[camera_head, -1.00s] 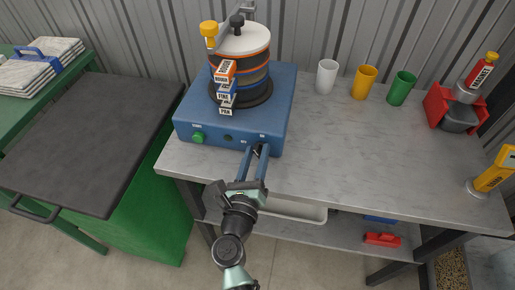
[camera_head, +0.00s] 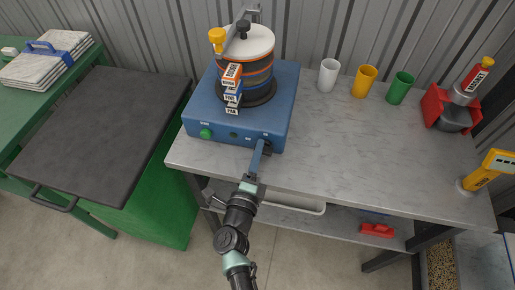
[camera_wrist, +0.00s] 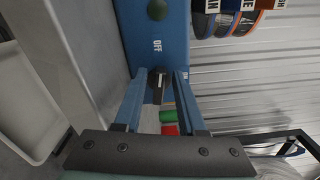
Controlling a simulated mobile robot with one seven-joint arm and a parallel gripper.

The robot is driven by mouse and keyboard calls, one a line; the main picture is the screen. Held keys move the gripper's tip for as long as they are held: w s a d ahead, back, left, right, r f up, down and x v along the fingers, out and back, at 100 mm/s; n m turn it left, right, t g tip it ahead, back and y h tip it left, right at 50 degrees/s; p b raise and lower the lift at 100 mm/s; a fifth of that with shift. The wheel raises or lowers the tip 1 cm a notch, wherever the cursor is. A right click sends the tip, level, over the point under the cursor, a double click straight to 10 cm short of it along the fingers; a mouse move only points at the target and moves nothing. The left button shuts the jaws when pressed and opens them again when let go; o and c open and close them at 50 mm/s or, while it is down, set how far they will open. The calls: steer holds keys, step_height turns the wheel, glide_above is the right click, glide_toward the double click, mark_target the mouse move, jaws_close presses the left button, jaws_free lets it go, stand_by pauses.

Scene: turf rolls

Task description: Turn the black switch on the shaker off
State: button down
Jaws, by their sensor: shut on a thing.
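The shaker (camera_head: 283,100) is a blue box with a stack of sieves (camera_head: 246,72) on top, at the back left of the bench. The black switch (camera_wrist: 156,84) sits on its front face; in the head view it is mostly hidden behind my fingers. My gripper (camera_head: 262,146) reaches the front right of the shaker. In the wrist view my gripper (camera_wrist: 160,76) has its two blue fingers on either side of the switch, shut on it. A white OFF label (camera_wrist: 157,46) shows on the blue face beside the switch. A white mark shows on the switch.
A green button (camera_head: 206,133) is on the shaker's front left. White (camera_head: 328,75), yellow (camera_head: 365,81) and green (camera_head: 398,88) cups stand at the bench's back. A black-topped green cart (camera_head: 110,130) is at the left. The middle of the bench (camera_head: 350,140) is clear.

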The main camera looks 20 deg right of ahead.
steer(key=shift+f+n+p, duration=0.15)
steer(key=shift+n+p, duration=0.2)
steer(key=shift+n, duration=0.75)
steer(key=c, duration=0.8)
jaws_free()
steer(key=shift+c, duration=0.2)
steer(key=v, duration=1.3)
